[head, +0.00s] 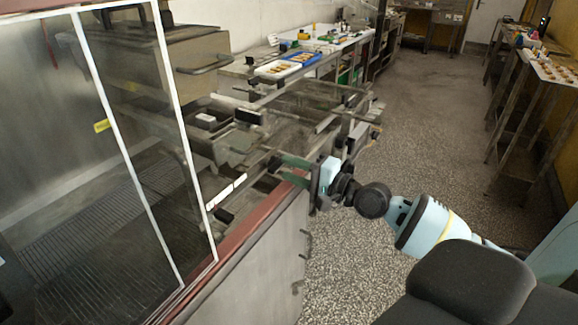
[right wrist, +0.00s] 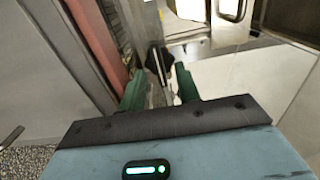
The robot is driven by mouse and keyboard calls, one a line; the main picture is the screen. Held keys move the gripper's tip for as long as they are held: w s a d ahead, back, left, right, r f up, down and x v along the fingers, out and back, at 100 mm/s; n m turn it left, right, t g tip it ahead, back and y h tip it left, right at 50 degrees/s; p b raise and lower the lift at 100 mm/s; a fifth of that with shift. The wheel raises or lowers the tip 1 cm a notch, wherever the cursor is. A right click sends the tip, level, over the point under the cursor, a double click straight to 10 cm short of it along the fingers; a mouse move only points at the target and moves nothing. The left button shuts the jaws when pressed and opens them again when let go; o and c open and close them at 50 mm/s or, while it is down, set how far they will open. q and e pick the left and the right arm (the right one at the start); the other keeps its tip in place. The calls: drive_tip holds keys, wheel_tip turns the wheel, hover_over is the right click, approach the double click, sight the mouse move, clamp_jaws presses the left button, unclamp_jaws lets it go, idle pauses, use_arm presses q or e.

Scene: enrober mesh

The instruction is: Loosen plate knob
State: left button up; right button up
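My right gripper (head: 284,163) reaches in from the right in the head view, at the near corner of the metal machine frame. In the right wrist view its two green fingers (right wrist: 160,84) stand apart with a gap between them. A black knob (right wrist: 158,60) shows in that gap, at or just beyond the fingertips. I cannot tell whether either finger touches it. In the head view a small black knob (head: 274,164) sits at the fingertips, partly hidden by them. The plate behind the knob is hard to make out. My left gripper is not in view.
A glazed enclosure (head: 130,150) with a red-brown sill (head: 255,220) stands at the left. Metal rails and another black knob (head: 248,117) lie beyond the gripper. Speckled floor (head: 420,110) is clear at the right.

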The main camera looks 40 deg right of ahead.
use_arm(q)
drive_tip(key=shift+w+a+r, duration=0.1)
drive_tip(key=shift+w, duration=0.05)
use_arm(e)
drive_tip(key=shift+x, duration=0.85)
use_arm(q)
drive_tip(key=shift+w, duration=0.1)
use_arm(e)
drive_tip(key=shift+c, duration=0.4)
clamp_jaws()
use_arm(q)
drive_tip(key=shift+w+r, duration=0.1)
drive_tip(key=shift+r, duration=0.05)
